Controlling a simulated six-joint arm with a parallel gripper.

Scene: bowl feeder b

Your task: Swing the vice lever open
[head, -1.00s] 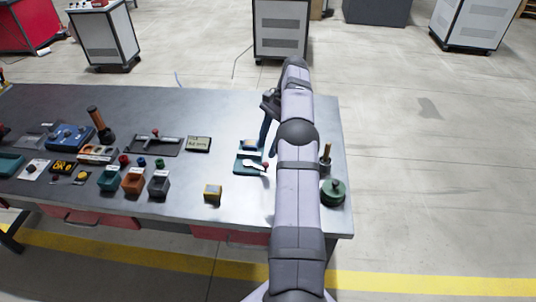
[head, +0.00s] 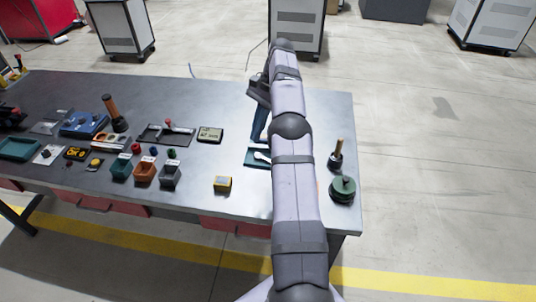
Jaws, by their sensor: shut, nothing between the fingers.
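A small teal fixture (head: 252,160) with a pale lever (head: 262,156) sits on the right part of the bench; I take it to be the vice. My arm covers its right side, so the lever's end is hidden. My gripper (head: 258,137) points down just behind the fixture, its blue fingers shut and empty. I cannot tell whether the fingertips touch the lever or the fixture.
A yellow box (head: 222,184), a small display (head: 210,134) and several coloured bins (head: 145,172) stand to the left on the bench (head: 200,95). A green round part (head: 342,189) and an upright wooden-handled tool (head: 336,158) stand right of my arm.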

